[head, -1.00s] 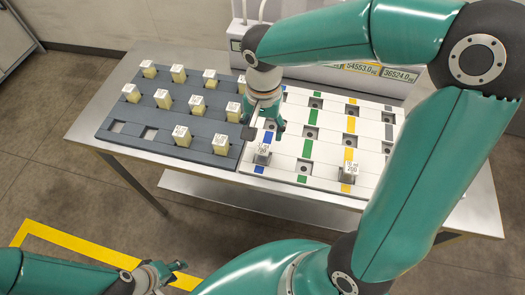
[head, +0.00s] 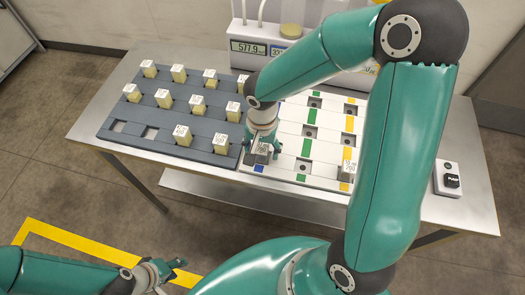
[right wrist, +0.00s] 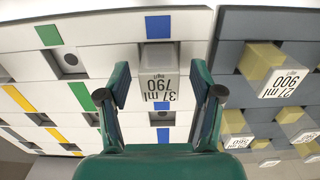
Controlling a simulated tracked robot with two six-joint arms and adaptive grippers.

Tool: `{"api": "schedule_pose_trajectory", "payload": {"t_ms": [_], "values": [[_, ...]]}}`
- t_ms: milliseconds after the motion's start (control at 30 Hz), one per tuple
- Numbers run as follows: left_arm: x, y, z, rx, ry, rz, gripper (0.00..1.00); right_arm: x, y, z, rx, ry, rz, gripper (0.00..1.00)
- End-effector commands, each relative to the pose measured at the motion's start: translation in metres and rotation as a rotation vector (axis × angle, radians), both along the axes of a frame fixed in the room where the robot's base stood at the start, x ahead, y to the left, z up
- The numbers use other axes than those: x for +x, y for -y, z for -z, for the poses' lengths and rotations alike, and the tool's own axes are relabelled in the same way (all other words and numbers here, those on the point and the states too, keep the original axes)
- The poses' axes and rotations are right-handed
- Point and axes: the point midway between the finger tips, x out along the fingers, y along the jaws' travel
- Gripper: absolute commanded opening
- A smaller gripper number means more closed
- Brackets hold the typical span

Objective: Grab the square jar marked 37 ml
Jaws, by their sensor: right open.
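The square jar marked 37 ml (right wrist: 159,87) is a grey block with a white label, upside down in the right wrist view, which also reads 790. It stands in the white board, and in the head view (head: 261,158) it is partly hidden by my right gripper. My right gripper (head: 263,147) is open above and around the jar. In the right wrist view its green fingers (right wrist: 163,92) are on either side of the jar, with gaps visible. My left gripper (head: 174,270) is low at the lower left, away from the table; its jaw state is unclear.
A dark board (head: 160,117) holds several yellowish jars, close beside my right gripper. A display device (head: 250,47) stands behind. A small button box (head: 447,179) is at the right.

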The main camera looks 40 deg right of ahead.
Motion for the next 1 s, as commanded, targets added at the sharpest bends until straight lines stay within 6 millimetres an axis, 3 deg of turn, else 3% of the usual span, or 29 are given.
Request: {"api": "schedule_pose_trajectory", "payload": {"t_ms": [67,433,767,1000], "values": [[0.0,0.0,0.0,0.0,0.0,0.0,0.4,0.0,0.0,0.0,0.0,0.0,0.0,0.62],[0.0,0.0,0.0,0.0,0.0,0.0,0.4,0.0,0.0,-0.001,0.0,0.0,0.0,0.01],[0.0,0.0,0.0,0.0,0.0,0.0,0.4,0.001,0.0,-0.003,0.0,0.001,0.0,0.0],[0.0,0.0,0.0,0.0,0.0,0.0,0.4,0.002,0.0,-0.022,0.0,0.006,0.0,0.0]]}}
